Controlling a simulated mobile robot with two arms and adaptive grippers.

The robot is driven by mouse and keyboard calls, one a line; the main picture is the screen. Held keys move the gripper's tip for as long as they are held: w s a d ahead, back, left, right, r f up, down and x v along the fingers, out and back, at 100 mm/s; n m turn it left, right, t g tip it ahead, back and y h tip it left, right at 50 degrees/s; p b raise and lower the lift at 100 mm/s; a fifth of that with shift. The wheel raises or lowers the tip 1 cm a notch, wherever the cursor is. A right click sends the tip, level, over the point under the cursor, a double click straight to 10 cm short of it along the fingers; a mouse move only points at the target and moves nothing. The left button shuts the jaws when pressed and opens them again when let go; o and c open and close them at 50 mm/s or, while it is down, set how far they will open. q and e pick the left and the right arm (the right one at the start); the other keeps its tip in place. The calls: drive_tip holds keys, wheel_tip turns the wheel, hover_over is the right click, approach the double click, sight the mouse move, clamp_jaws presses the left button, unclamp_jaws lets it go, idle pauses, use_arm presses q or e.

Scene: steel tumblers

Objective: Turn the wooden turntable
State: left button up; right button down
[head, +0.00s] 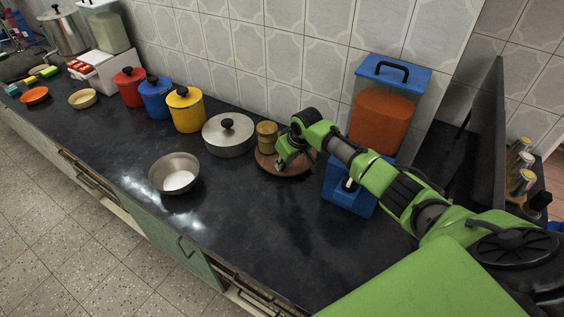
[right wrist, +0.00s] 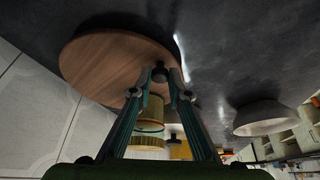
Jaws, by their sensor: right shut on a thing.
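The wooden turntable (head: 297,170) is a round brown disc lying on the dark counter. It also shows in the right wrist view (right wrist: 105,70). A small dark knob (right wrist: 159,73) sits near its edge. My right gripper (head: 283,162) is at the turntable, and its fingers (right wrist: 160,85) are closed around the knob. A brass-coloured jar (head: 266,136) stands at the turntable's back left; whether it rests on the disc I cannot tell. My arm hides part of the disc in the head view. My left gripper is out of view.
A grey lidded pan (head: 228,138) stands close on the left, with yellow (head: 186,112), blue and red pots beyond. A blue-lidded container (head: 385,105) is on the right. A metal bowl (head: 174,174) stands at the front left. The counter in front is clear.

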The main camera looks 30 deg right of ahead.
drive_tip(key=shift+a+f, duration=0.1)
drive_tip(key=c, duration=1.9)
unclamp_jaws()
drive_tip(key=shift+w, duration=0.1)
drive_tip(key=shift+r, duration=0.2)
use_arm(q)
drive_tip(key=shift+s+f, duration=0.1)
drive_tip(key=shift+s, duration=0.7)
use_arm(e)
drive_tip(key=v, duration=1.1)
drive_tip(key=shift+r, duration=0.25)
